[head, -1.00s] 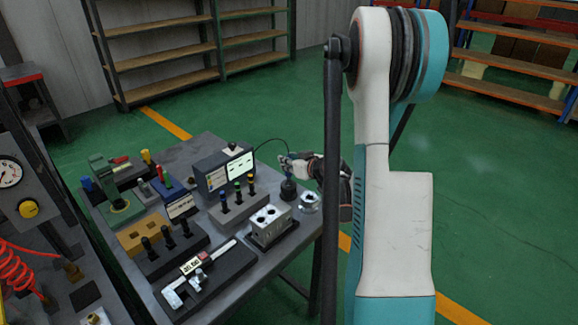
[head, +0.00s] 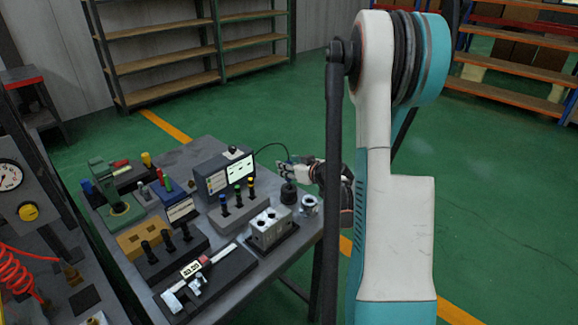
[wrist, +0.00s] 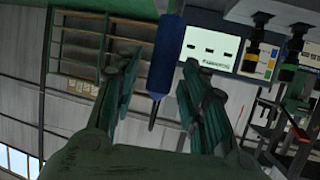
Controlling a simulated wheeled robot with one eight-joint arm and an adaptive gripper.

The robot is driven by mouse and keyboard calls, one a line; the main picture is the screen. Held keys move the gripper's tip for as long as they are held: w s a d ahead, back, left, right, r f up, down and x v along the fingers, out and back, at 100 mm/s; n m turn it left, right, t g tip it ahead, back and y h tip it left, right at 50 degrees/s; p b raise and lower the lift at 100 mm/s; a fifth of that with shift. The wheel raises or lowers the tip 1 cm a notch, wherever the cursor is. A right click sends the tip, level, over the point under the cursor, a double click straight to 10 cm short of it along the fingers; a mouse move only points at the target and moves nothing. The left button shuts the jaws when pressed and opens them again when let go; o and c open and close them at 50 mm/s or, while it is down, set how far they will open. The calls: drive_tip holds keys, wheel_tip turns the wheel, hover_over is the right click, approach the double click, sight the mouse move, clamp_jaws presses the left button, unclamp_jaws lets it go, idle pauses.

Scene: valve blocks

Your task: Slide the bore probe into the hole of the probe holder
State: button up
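The blue bore probe (wrist: 166,55) shows in the wrist view between the two fingers of my gripper (wrist: 164,58). Its thin dark cable end points toward the bottom of that picture, and its other end runs out of the top edge. A gap shows between the left finger and the probe; the right finger appears close beside it. In the head view my gripper (head: 286,170) is just above the black round probe holder (head: 288,195). The probe (head: 290,159) is mostly hidden there by my fingers. I cannot tell whether its lower end is in the hole.
A silver ring (head: 309,207) stands close right of the holder, and a metal valve block (head: 268,229) stands in front. A monitor box (head: 225,175), tool racks and a caliper (head: 195,277) fill the table's left. Open floor lies beyond the right table edge.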

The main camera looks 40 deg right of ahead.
drive_tip(key=p+v, duration=0.2)
drive_tip(key=v, duration=0.9)
drive_tip(key=shift+s, duration=0.2)
drive_tip(key=shift+a, duration=0.15)
drive_tip(key=w+a+r+n+g+y+p, duration=0.1)
drive_tip(key=w+a+r, duration=0.15)
drive_tip(key=a, duration=0.35)
drive_tip(key=w+a+r+g+y+p, duration=0.1)
drive_tip(key=w+a, duration=0.3)
drive_tip(key=a, duration=0.3)
drive_tip(key=a+r+n+g+p, duration=0.15)
drive_tip(key=a+r, duration=0.25)
drive_tip(key=a, duration=0.5)
drive_tip(key=a+r+n+g+p, duration=0.1)
drive_tip(key=a+r+g, duration=0.1)
drive_tip(key=a+r, duration=0.5)
drive_tip(key=s+a+f+m+b, duration=0.1)
drive_tip(key=s+a+f+b, duration=0.1)
drive_tip(key=s, duration=0.7)
drive_tip(key=s+a+f+m+b, duration=0.1)
drive_tip(key=s+a, duration=0.3)
drive_tip(key=s, duration=0.5)
drive_tip(key=shift+s+f+g+b, duration=0.35)
drive_tip(key=shift+f+b, duration=0.1)
drive_tip(key=shift+b, duration=0.1)
